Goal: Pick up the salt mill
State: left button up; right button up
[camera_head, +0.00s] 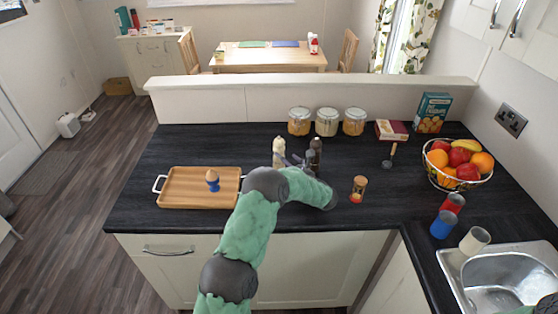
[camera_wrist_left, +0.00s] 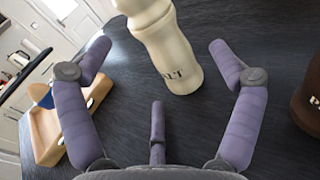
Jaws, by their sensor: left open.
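The salt mill (camera_head: 279,146) is cream and stands upright on the dark worktop in the head view. In the left wrist view the cream mill (camera_wrist_left: 170,50) shows dark lettering and sits between and beyond the spread fingers. My left gripper (camera_head: 294,160) is at the mills, partly hidden by my own arm. In the left wrist view my left gripper (camera_wrist_left: 158,75) is open, its purple-grey fingers on either side of the salt mill with gaps. A dark pepper mill (camera_head: 315,150) stands just right of it; its edge also shows in the left wrist view (camera_wrist_left: 309,105). My right gripper is not seen.
A wooden tray (camera_head: 178,200) with an egg in a blue cup (camera_head: 213,183) lies to the left. Jars (camera_head: 327,122) stand behind the mills. An hourglass timer (camera_head: 358,190), fruit basket (camera_head: 458,187), cups (camera_head: 443,224) and sink (camera_head: 500,280) are to the right.

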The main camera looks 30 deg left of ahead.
pick_arm(q)
jog(key=b+x, duration=0.1)
jog(key=x, duration=0.4)
jog(key=c, duration=1.4)
